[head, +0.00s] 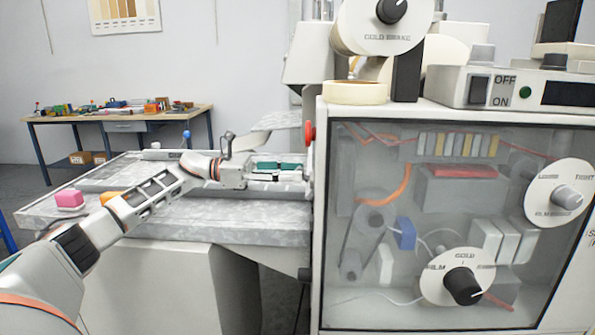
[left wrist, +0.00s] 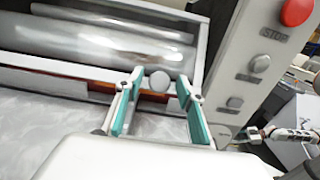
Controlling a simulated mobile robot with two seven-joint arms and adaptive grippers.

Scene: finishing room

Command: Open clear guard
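My left gripper (head: 292,172) reaches from the left over the grey machine bed to the machine's side in the head view. In the left wrist view its two teal-padded fingers (left wrist: 160,88) are apart. A round pale knob (left wrist: 158,81) shows between the fingertips, with a gap on each side. The knob is by a pale bar below a clear, glossy cover (left wrist: 110,45), which looks like the clear guard, with rollers behind it. The guard appears down. In the left wrist view, a white arm end with teal, apparently my right gripper (left wrist: 272,133), is small at the lower right; its fingers are unclear.
The tall cabinet (head: 333,215) with a see-through front and dials stands at right. A red button (left wrist: 296,12) and grey buttons are on a panel right of my fingers. Pink (head: 69,199) and orange (head: 112,197) blocks lie on the bed. A workbench (head: 60,119) stands behind.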

